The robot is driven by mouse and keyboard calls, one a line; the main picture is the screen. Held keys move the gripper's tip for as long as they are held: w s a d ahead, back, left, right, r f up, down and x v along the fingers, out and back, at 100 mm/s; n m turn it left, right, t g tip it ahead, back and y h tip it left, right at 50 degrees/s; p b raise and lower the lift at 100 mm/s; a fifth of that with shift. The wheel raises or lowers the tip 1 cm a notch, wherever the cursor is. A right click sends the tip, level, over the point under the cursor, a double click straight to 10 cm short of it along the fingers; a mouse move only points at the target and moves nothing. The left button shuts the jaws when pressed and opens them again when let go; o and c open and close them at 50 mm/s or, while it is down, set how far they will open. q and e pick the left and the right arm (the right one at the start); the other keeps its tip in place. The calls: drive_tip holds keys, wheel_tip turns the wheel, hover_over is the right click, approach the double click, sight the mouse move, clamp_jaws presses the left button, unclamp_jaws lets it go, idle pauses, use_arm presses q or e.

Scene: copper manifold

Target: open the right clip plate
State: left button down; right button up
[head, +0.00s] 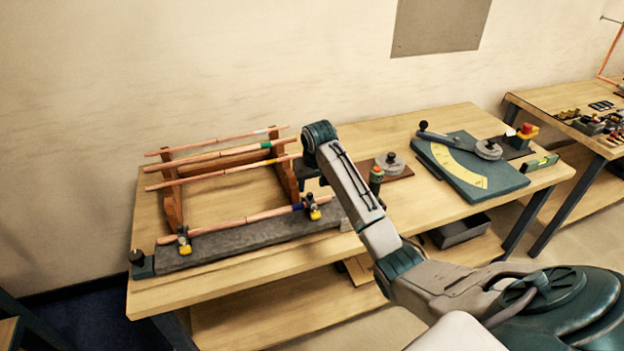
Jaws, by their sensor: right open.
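The right clip (313,207), small with yellow and dark parts, stands at the right part of a long grey block (240,238). It is too small here to tell whether its plate is open or shut. The left clip (184,241) stands near the block's left end. A copper pipe (245,220) runs between the two clips. My right arm reaches in from the lower right, and my right gripper (308,178) hangs from its end just above and behind the right clip, apparently apart from it. It is open; its fingers are partly hidden by the arm. My left gripper is out of view.
A wooden rack (171,195) with several copper pipes stands behind the block. A dark knob (137,258) is at its left end. Right of my arm are a round-weighted brown plate (398,172) and a green board with yellow scale (470,168). The table's front right is clear.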

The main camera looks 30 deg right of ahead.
sight(310, 194)
drive_tip(key=shift+w+d+r, duration=0.1)
drive_tip(key=shift+w+r, duration=0.1)
drive_tip(key=shift+f, duration=0.25)
drive_tip(key=shift+b+x, duration=0.45)
drive_tip(key=shift+x, duration=3.1)
drive_tip(key=shift+c, duration=0.5)
